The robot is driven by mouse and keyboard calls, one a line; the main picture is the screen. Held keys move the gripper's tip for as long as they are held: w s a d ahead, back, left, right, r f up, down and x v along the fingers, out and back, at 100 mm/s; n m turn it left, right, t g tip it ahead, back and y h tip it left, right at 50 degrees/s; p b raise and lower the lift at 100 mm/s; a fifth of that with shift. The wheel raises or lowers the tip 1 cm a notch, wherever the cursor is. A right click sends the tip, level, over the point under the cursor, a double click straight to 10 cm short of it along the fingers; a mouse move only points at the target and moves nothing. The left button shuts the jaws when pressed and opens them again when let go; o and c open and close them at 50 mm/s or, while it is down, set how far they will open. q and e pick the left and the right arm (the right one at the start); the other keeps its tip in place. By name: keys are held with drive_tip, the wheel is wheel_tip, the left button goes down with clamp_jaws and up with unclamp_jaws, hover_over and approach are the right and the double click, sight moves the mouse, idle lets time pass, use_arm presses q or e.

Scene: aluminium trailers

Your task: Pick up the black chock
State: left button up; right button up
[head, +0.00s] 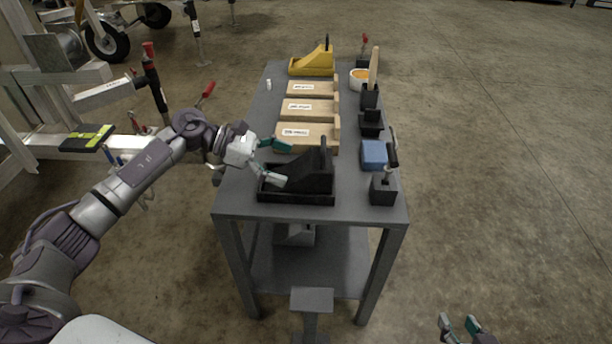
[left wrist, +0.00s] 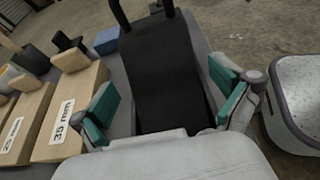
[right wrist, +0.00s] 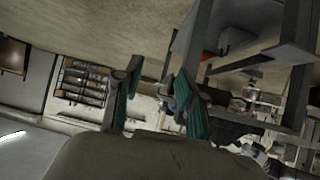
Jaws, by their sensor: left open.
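The black chock (head: 308,177) sits at the near end of the grey table, with an upright black handle at its right end. My left gripper (head: 283,161) is open at the chock's left end, with a finger on either side of it in the head view. In the left wrist view the chock (left wrist: 165,75) fills the space between the two teal finger pads of the left gripper (left wrist: 168,108). I cannot tell whether the pads touch it. My right gripper (head: 459,327) is low at the bottom right, away from the table. Its fingers are apart and empty in the right wrist view (right wrist: 155,98).
Several labelled wooden blocks (head: 307,108) line the grey table (head: 355,213) beyond the chock. A yellow chock (head: 312,63) stands at the far end. A blue block (head: 374,154) and black holders (head: 383,190) stand along the right edge. A trailer frame is at left; the right floor is clear.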

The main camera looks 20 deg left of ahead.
sight(293, 168)
use_arm(q)
drive_tip(key=x, duration=0.5)
drive_tip(key=shift+w+f+b, duration=0.1)
drive_tip(key=shift+f+b, duration=0.2)
drive_tip(key=shift+b, duration=0.05)
use_arm(e)
drive_tip(key=shift+w+a+r+t+y, duration=0.25)
drive_tip(key=shift+w+r+t, duration=0.25)
drive_tip(key=shift+r, duration=0.15)
drive_tip(key=shift+w+a+r+t+y, duration=0.15)
drive_tip(key=shift+w+a+r+t, duration=0.05)
drive_tip(key=shift+w+r+t, duration=0.35)
